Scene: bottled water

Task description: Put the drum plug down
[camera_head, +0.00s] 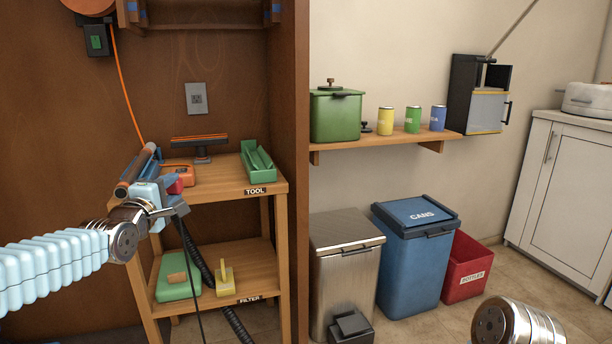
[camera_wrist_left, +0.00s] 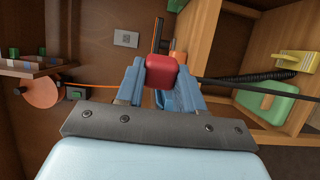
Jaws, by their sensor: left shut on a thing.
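My left gripper (camera_head: 172,190) is shut on a red, rounded block, the drum plug (camera_head: 177,184). In the left wrist view the plug (camera_wrist_left: 161,70) sits between the two blue fingers (camera_wrist_left: 158,88). The gripper is at the front left edge of the upper shelf (camera_head: 222,180) marked TOOL. An orange cord (camera_head: 125,88) runs down from the orange drum (camera_head: 90,4) towards the gripper; the gripper hides where it ends. My right gripper is out of view; only part of its arm shows at lower right.
The upper shelf holds an orange item (camera_head: 178,171), a dark tool on a stand (camera_head: 201,145) and a green tray (camera_head: 258,165). A dark hose (camera_head: 198,255) hangs in front of the lower shelf (camera_head: 245,262). A wall socket (camera_head: 197,98) is behind. Bins stand at right.

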